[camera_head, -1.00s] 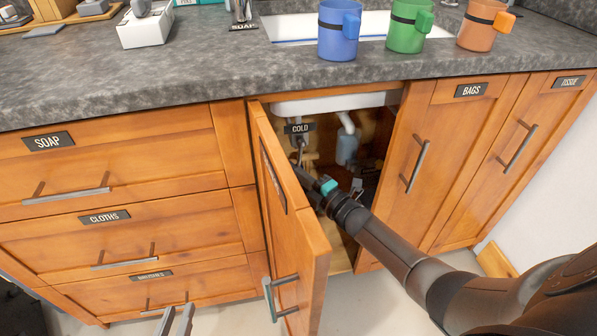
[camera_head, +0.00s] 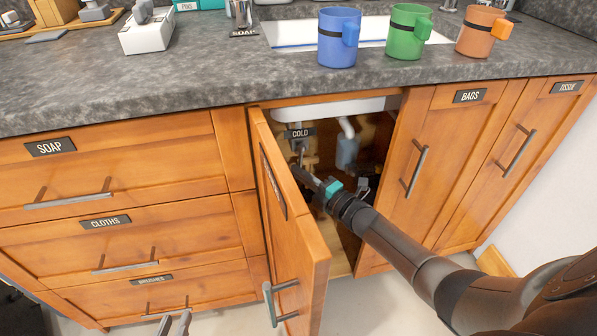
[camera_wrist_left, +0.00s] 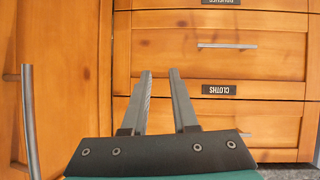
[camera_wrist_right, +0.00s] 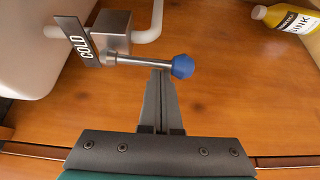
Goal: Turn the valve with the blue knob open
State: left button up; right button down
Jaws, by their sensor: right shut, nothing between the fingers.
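The valve is a grey metal block (camera_wrist_right: 112,32) with a COLD sign, under the sink. Its metal lever (camera_wrist_right: 145,63) points right in the right wrist view and ends in a blue knob (camera_wrist_right: 183,66). My right gripper (camera_wrist_right: 161,74) is shut and empty. Its fingertips are at the lever just left of the knob; I cannot tell whether they touch it. In the head view that gripper (camera_head: 302,172) reaches into the open cabinet below the COLD sign (camera_head: 300,133), and the knob is not clear there. My left gripper (camera_wrist_left: 160,72) is open and empty before the drawers.
The open cabinet door (camera_head: 292,220) stands left of my right arm. The closed BAGS door (camera_head: 425,165) is on its right. A white sink basin (camera_wrist_right: 25,50) and pipes are near the valve. A yellow bottle (camera_wrist_right: 287,18) lies in the right wrist view's upper right.

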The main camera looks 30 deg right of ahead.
pick_arm(q)
jog(key=a, duration=0.1)
jog(key=a+g+y, duration=0.1)
jog(key=s+g+p, duration=0.1)
jog(key=shift+s+a+f, duration=0.1)
jog(key=shift+a+f, duration=0.2)
jog(key=shift+a, duration=0.1)
pick_arm(e)
jog(key=shift+d+n+g+h, duration=0.3)
jog(key=shift+d+n+g, duration=0.2)
jog(key=shift+d+n, duration=0.2)
jog(key=shift+s+f, duration=0.1)
